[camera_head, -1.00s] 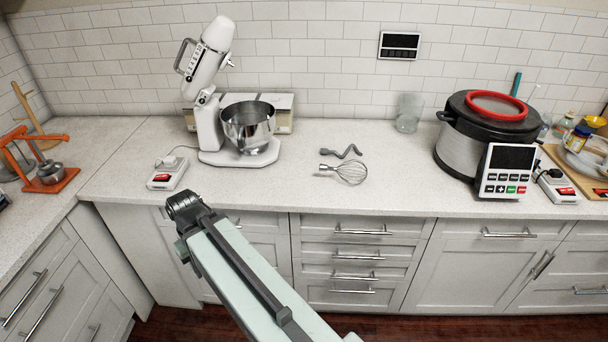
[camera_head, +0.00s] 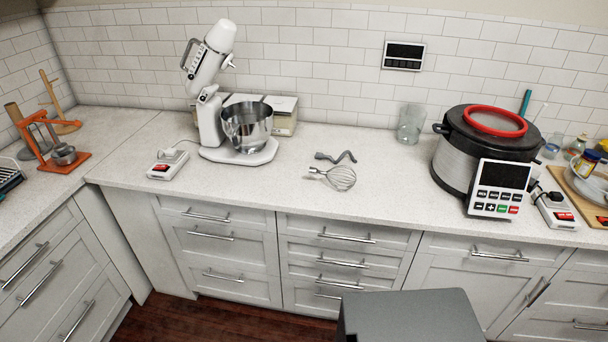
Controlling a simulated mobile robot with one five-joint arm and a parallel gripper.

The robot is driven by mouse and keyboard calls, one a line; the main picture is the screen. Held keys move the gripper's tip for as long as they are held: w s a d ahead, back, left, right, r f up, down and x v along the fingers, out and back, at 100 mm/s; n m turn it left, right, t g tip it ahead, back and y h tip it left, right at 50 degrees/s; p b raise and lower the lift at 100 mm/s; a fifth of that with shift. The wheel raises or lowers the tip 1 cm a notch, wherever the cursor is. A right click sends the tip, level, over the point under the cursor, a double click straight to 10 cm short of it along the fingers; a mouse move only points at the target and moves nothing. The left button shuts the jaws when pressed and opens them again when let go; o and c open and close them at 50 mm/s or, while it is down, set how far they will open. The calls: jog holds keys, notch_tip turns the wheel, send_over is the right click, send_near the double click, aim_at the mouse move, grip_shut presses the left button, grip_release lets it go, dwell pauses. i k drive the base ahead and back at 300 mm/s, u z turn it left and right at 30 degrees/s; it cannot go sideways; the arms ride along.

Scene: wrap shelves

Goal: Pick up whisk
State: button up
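The whisk (camera_head: 340,178) lies on the white speckled counter (camera_head: 270,186), near the middle of its length. It has silver wires and a short metal handle pointing left. A grey dough hook (camera_head: 337,157) lies just behind it, apart from it. My gripper is not in the picture, so its state and any contact are hidden.
A stand mixer with a steel bowl (camera_head: 247,127) stands left of the whisk.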

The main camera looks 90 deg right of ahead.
aim_at(313, 170)
jog(key=u, duration=0.05)
jog(key=k, duration=2.25)
jog(key=z, duration=0.6)
jog(key=i, duration=1.65)
jog(key=u, duration=0.1)
